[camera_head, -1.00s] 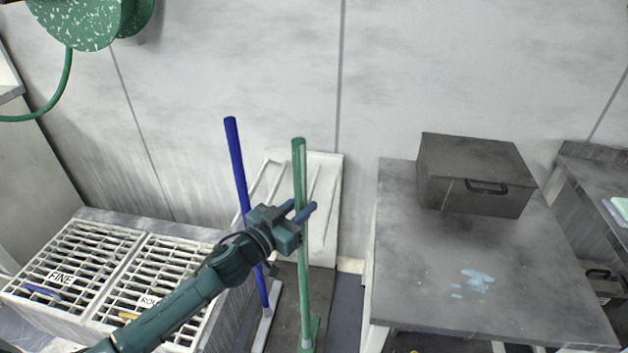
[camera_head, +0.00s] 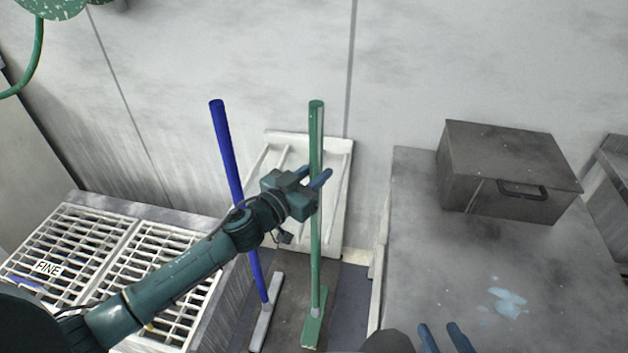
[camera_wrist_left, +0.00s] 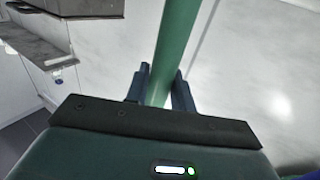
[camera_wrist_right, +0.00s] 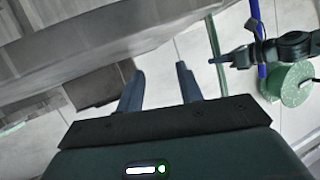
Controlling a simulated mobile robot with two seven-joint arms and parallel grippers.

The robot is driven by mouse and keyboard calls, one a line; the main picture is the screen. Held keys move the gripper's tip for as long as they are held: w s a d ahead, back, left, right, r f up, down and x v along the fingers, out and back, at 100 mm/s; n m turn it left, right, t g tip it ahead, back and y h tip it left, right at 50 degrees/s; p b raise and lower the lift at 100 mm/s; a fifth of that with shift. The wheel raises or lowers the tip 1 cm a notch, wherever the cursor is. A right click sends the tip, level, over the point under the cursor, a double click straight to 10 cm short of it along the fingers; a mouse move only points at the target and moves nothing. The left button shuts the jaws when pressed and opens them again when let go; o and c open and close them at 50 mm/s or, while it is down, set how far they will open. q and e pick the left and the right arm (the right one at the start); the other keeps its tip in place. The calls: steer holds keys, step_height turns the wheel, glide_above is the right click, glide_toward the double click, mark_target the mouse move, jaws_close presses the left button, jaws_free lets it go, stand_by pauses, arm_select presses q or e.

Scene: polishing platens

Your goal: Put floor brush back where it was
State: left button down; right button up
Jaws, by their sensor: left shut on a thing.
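A green floor brush (camera_head: 316,240) with a long green handle and a flat green head (camera_head: 313,333) stands nearly upright. Its head is low, over or on a dark mat; I cannot tell if it touches. My left gripper (camera_head: 319,178) is shut on the upper handle, and the left wrist view shows the handle (camera_wrist_left: 174,50) between its fingers (camera_wrist_left: 160,88). A blue-handled tool (camera_head: 228,155) with a grey head stands to its left, partly hidden by my left arm. My right gripper (camera_head: 445,338) is open and empty at the bottom right; its spread fingers show in the right wrist view (camera_wrist_right: 160,85).
A white ribbed panel (camera_head: 338,150) leans on the wall behind the handles. A dark mat (camera_head: 288,320) lies below. White grated bins (camera_head: 160,262), one labelled FINE, are at left. A grey table (camera_head: 425,250) with a dark handled box (camera_head: 505,175) stands at right.

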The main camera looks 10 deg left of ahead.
steer(key=shift+b, duration=0.5)
arm_select(q)
steer(key=shift+w+f, duration=0.1)
steer(key=shift+f, duration=0.55)
arm_select(e)
steer(key=shift+d+r+t, duration=0.1)
steer(key=shift+r+t, duration=0.1)
steer(key=shift+t, duration=0.1)
arm_select(q)
steer(key=shift+f, duration=0.15)
arm_select(e)
steer(key=shift+f, duration=0.1)
arm_select(q)
steer(key=c, duration=1.2)
jaws_free()
steer(key=shift+f, duration=0.15)
